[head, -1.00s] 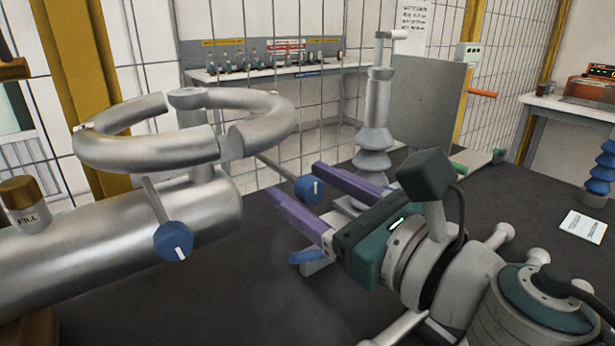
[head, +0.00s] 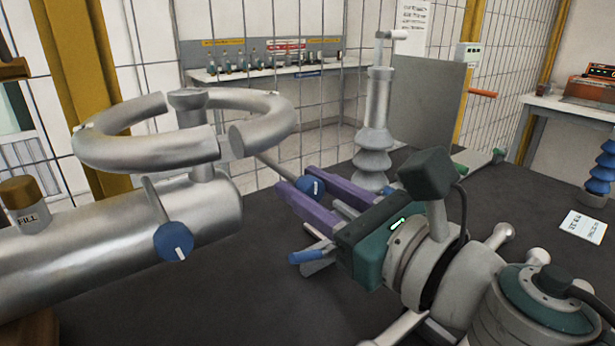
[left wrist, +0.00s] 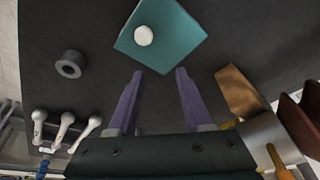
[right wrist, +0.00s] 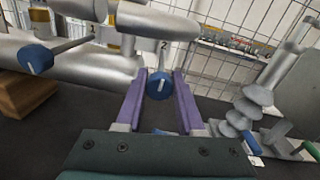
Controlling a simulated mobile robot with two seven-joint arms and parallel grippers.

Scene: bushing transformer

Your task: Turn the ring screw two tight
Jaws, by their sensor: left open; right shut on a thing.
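The blue knob of ring screw two (head: 311,187) sits at the end of a grey shaft near the split metal ring (head: 150,152). A "2" shows above this knob (right wrist: 160,86) in the right wrist view. My right gripper (head: 298,182) is shut on the knob, with one purple finger on each side; it also shows in the right wrist view (right wrist: 160,73). The other blue knob (head: 173,241) hangs nearer, below the ring's front, and is free. My left gripper (left wrist: 159,71) is open and empty over the dark table, and out of the head view.
The grey cylindrical tank (head: 110,250) lies below the ring, with a FILL cap (head: 22,195). A ribbed bushing (head: 374,130) stands behind my right gripper. In the left wrist view, a teal block (left wrist: 165,25) with a white knob and a dark ring (left wrist: 71,64) sit on the table.

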